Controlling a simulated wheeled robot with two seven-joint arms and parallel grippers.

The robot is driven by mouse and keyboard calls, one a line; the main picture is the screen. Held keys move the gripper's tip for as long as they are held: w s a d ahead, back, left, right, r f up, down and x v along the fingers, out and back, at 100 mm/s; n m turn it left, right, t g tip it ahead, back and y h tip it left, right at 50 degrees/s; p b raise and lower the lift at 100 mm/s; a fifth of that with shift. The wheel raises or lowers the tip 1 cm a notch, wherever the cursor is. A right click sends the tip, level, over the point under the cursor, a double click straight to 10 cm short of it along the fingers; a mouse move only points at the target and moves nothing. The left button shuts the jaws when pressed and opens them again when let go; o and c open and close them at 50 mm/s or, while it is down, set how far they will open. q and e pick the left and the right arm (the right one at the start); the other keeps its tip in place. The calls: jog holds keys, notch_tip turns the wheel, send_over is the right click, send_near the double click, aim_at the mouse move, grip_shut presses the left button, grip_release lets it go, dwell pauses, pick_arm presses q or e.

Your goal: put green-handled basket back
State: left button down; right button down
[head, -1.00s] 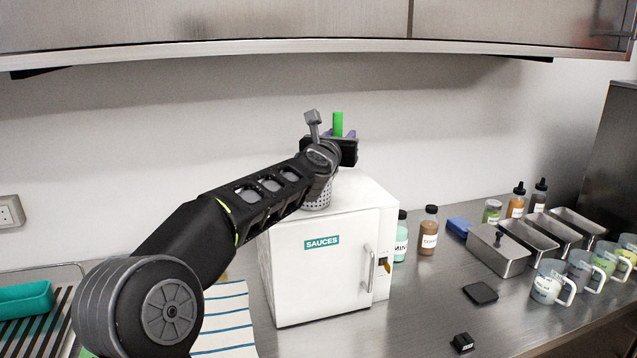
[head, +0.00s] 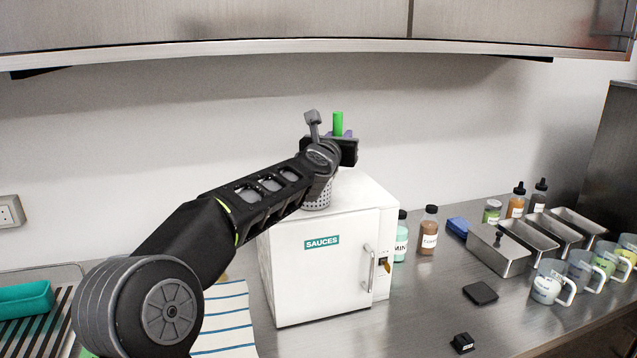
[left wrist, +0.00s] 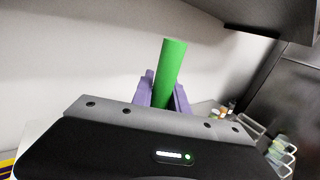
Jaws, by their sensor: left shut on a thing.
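The basket's green handle (head: 338,124) stands upright above my left gripper (head: 347,135). In the left wrist view the green handle (left wrist: 169,72) rises between the purple fingers of my left gripper (left wrist: 163,92), which is shut on it. The perforated grey basket (head: 318,195) is at the top of the white SAUCES freezer (head: 318,270), partly hidden behind my left arm. I cannot tell whether its bottom touches the freezer top. My right gripper is not in view.
A mint bottle (head: 401,240) and a brown bottle (head: 428,232) stand right of the freezer. Further right are metal bins (head: 497,250), several mugs (head: 548,284) and a dark square pad (head: 480,293). A steel cabinet (head: 300,22) hangs above. A striped towel (head: 225,315) lies left of the freezer.

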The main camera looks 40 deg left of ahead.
pick_arm(q)
jog(key=shift+r, duration=0.15)
dwell(0.6)
jog(key=r, duration=0.1)
jog(key=s+r, duration=0.1)
jog(key=r+p, duration=0.1)
jog(key=shift+s+d, duration=0.35)
jog(key=b+v, duration=0.1)
jog(key=v, duration=0.3)
jog(key=shift+s, duration=0.15)
send_near(336, 127)
jog(key=v, duration=0.4)
jog(key=shift+a, duration=0.1)
